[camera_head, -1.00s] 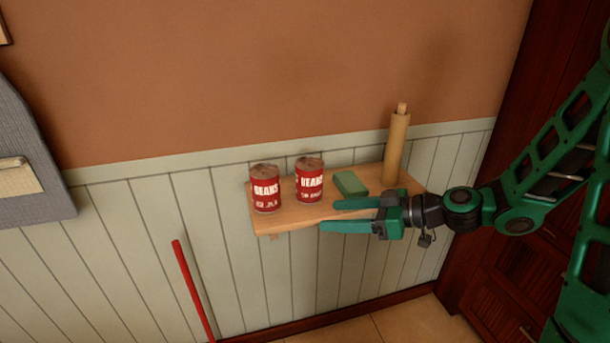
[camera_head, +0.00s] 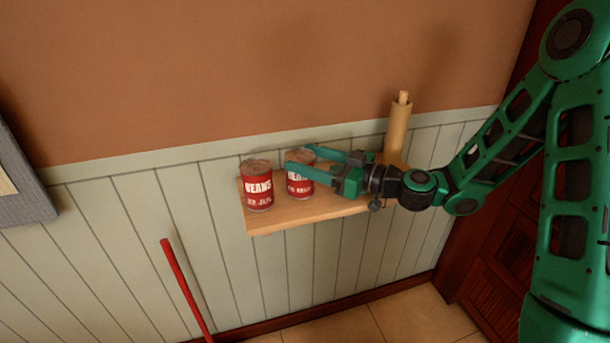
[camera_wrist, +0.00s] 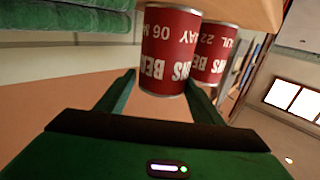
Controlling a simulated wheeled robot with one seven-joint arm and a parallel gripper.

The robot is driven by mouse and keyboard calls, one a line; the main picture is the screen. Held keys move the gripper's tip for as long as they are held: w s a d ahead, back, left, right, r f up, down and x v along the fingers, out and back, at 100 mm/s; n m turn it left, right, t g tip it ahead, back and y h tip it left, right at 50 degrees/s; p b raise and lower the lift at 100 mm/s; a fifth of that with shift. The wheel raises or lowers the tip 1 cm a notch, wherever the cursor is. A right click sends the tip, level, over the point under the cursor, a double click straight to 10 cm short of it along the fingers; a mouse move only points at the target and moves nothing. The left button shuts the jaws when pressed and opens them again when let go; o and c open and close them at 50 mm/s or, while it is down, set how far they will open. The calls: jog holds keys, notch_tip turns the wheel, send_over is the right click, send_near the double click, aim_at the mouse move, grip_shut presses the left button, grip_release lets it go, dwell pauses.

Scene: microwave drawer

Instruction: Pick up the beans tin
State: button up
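Two red beans tins stand upright on a small wooden wall shelf (camera_head: 285,218). The left tin (camera_head: 257,186) is at the shelf's left end. The right tin (camera_head: 297,186) stands beside it, partly hidden by my gripper. My gripper (camera_head: 300,161) is open, its green fingers reaching from the right to either side of the right tin. In the wrist view, which appears upside down, the nearer tin (camera_wrist: 168,50) is between and just ahead of the fingertips (camera_wrist: 160,82). The other tin (camera_wrist: 212,52) is behind it. Contact with the fingers cannot be made out.
A tan rolled cylinder (camera_head: 397,132) stands at the shelf's right end, close to my wrist. A red pole (camera_head: 186,290) leans below the shelf at left. Dark wooden cabinetry (camera_head: 485,255) is at right.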

aim_at(290, 152)
jog(key=shift+x, duration=2.4)
jog(key=c, duration=1.1)
jog(key=shift+r, duration=0.1)
notch_tip(290, 152, up, 10)
jog(key=shift+s+f, duration=0.1)
